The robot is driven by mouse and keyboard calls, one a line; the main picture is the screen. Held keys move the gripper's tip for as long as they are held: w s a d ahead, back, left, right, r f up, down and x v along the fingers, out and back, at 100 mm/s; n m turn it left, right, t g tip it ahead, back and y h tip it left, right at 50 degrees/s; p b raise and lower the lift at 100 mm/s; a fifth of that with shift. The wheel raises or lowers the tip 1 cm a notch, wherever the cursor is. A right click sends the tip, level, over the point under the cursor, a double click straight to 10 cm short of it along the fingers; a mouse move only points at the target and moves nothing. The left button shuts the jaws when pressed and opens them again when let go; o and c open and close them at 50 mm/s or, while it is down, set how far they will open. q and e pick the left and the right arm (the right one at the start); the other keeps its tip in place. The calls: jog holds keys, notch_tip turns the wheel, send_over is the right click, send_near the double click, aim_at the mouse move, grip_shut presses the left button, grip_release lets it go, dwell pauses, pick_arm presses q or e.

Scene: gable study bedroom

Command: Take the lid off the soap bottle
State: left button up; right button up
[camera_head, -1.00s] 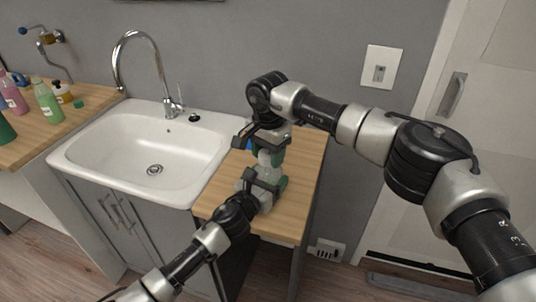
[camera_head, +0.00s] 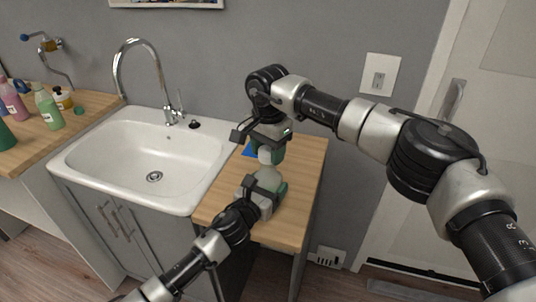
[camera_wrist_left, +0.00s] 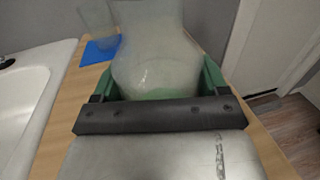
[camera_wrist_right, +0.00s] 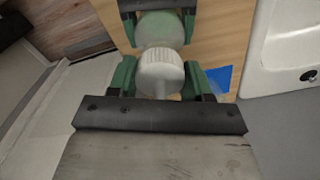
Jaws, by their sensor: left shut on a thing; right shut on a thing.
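The soap bottle (camera_head: 269,173) is pale and translucent with green liquid low inside. It stands over the wooden counter right of the sink. My left gripper (camera_head: 266,187) is shut around its body; the bottle fills the left wrist view (camera_wrist_left: 155,60), its top cut off. The ribbed white lid (camera_wrist_right: 161,72) is between the green fingers of my right gripper (camera_wrist_right: 163,82), shut on it above the bottle. The lid also shows in the head view (camera_head: 265,155). The bottle's shoulder shows beyond the lid in the right wrist view (camera_wrist_right: 160,30). I cannot tell whether lid and bottle still touch.
A clear glass (camera_wrist_left: 97,20) stands on a blue mat (camera_wrist_left: 101,50) behind the bottle. The white sink (camera_head: 150,150) with its faucet (camera_head: 150,75) is to the left. Several colored bottles stand on the far left counter (camera_head: 85,115). The counter front (camera_head: 285,225) is clear.

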pick_arm(q)
jog(key=shift+f, duration=0.1)
pick_arm(e)
notch_tip(320, 180, up, 3)
jog(key=shift+f, duration=0.15)
pick_arm(q)
jog(key=o, duration=1.7)
